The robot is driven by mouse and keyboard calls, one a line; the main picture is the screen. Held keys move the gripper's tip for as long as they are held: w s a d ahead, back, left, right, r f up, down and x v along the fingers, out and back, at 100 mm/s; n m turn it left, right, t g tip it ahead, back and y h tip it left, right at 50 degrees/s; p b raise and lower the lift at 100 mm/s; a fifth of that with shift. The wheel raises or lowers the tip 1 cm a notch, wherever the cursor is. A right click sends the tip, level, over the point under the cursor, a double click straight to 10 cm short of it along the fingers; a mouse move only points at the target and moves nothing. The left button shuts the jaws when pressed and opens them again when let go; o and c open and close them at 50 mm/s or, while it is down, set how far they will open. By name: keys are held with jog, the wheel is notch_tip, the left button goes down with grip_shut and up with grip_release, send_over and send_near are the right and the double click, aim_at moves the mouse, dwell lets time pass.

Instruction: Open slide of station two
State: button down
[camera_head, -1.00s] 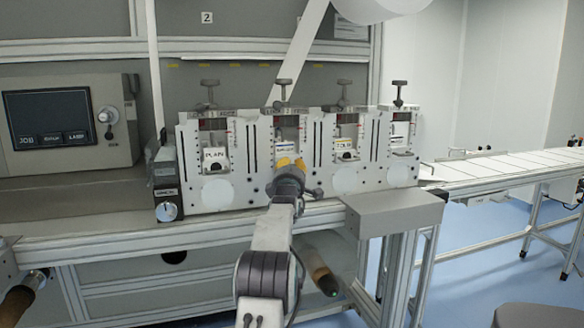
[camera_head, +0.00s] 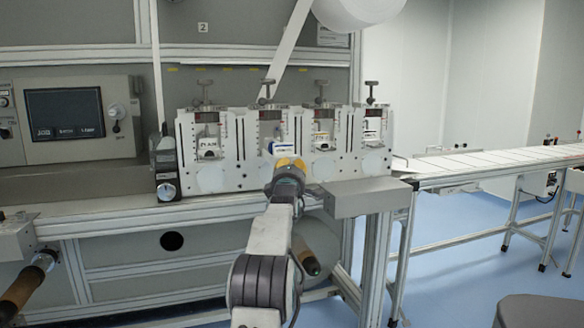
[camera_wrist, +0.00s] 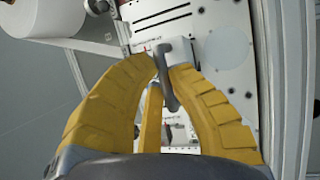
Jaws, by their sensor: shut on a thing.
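Station two (camera_head: 270,122) is the second unit from the left in a row of white-plated stations with knobs on top. Its slide (camera_head: 281,149), with a pale front, shows just beyond my gripper (camera_head: 288,162) and appears to stand out from the plate. In the wrist view, my gripper (camera_wrist: 166,72) has its yellow fingers shut on a dark grey, bent handle (camera_wrist: 171,85). The handle joins a white block (camera_wrist: 190,52). My gripper hides much of the slide's lower part, so how far out it is cannot be told exactly.
A grey box (camera_head: 366,196) juts out at the right front of the bench. A console with a screen (camera_head: 65,113) stands at the left. A conveyor (camera_head: 490,160) runs off right. The blue floor (camera_head: 455,270) there is partly clear.

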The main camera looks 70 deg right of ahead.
jog(key=shift+s+a, duration=0.1)
jog(key=shift+a, duration=0.2)
jog(key=c, duration=1.2)
grip_release()
jog(key=shift+o, duration=0.2)
jog(key=shift+a, duration=0.1)
jog(key=v, duration=1.1)
jog(key=shift+s+a, duration=0.15)
jog(key=shift+a, duration=0.15)
jog(key=shift+f, duration=0.1)
